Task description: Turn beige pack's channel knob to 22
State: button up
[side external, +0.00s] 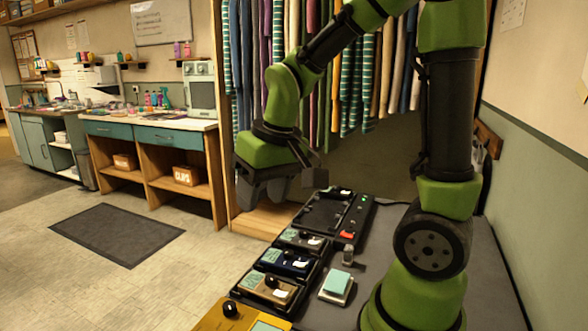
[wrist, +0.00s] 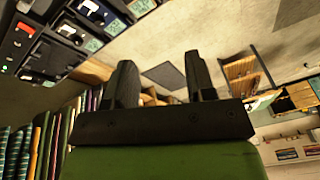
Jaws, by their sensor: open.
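A tan-beige pack (side external: 262,292) sits near the front of the row in the side view, with a round black knob (side external: 270,281), a green label and a white patch. The label and the knob's setting are too small to read. My gripper (side external: 264,190) hangs to the left of the row's far half, above and apart from the packs. In the wrist view its two dark fingers (wrist: 160,75) are spread with nothing between them. I cannot surely pick out the beige pack in the wrist view.
A navy pack (side external: 286,263), a greyish pack (side external: 302,239) and a black pack (side external: 339,192) stand behind it in the row. A yellow unit (side external: 225,318) is in front. A green-topped block (side external: 337,285) lies to the right. Hanging clothes (side external: 350,80) are behind.

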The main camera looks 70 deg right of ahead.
jog(key=s+a+r+n+t+y, duration=0.1)
jog(key=s+a+r+t, duration=0.2)
jog(key=s+a+r, duration=0.2)
jog(key=shift+s+a+r+n+t, duration=0.35)
jog(key=shift+s+r, duration=0.4)
jog(key=shift+s, duration=0.55)
jog(key=shift+d, duration=0.1)
jog(key=m+g+h, duration=0.1)
jog(key=g, duration=0.6)
send_over(270, 277)
notch_tip(270, 277, down, 17)
notch_tip(270, 277, down, 10)
jog(key=shift+r, duration=0.1)
